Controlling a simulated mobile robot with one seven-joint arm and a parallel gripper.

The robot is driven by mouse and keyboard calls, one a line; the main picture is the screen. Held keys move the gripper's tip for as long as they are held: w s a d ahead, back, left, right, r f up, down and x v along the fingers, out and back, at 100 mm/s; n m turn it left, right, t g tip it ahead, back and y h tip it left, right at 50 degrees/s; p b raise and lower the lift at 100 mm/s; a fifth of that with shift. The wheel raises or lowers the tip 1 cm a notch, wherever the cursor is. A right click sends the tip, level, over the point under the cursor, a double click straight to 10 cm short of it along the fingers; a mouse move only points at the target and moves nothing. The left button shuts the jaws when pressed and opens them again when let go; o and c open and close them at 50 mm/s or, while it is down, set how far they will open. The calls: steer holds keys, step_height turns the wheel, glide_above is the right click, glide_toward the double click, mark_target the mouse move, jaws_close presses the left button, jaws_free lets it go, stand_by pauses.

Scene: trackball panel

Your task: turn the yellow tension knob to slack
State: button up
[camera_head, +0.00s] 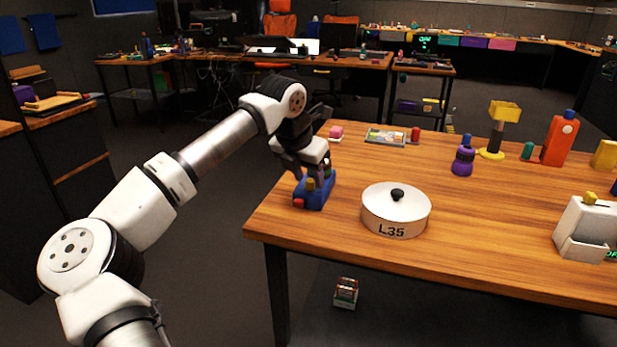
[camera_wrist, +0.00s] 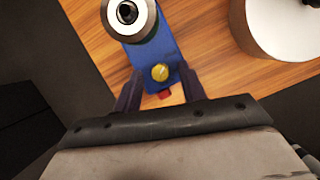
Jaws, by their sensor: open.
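A blue trackball panel (camera_head: 317,196) stands near the left end of the wooden table. In the wrist view its blue body (camera_wrist: 154,55) carries a round grey-and-white part with a dark centre (camera_wrist: 129,12). The yellow tension knob (camera_wrist: 160,72) sits near the panel's lower end, and it also shows in the head view (camera_head: 310,184). A red part (camera_wrist: 164,94) is beyond it at the panel's end. My gripper (camera_wrist: 159,82) is open, with a dark finger on each side of the knob. I cannot tell whether the fingers touch anything. The knob's setting is too small to read.
A white lidded pot (camera_head: 395,215) marked L35 stands just right of the panel. The table's left edge is close to the panel.

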steer(key=shift+w+f, duration=0.1)
steer(key=shift+f, duration=0.2)
jaws_close()
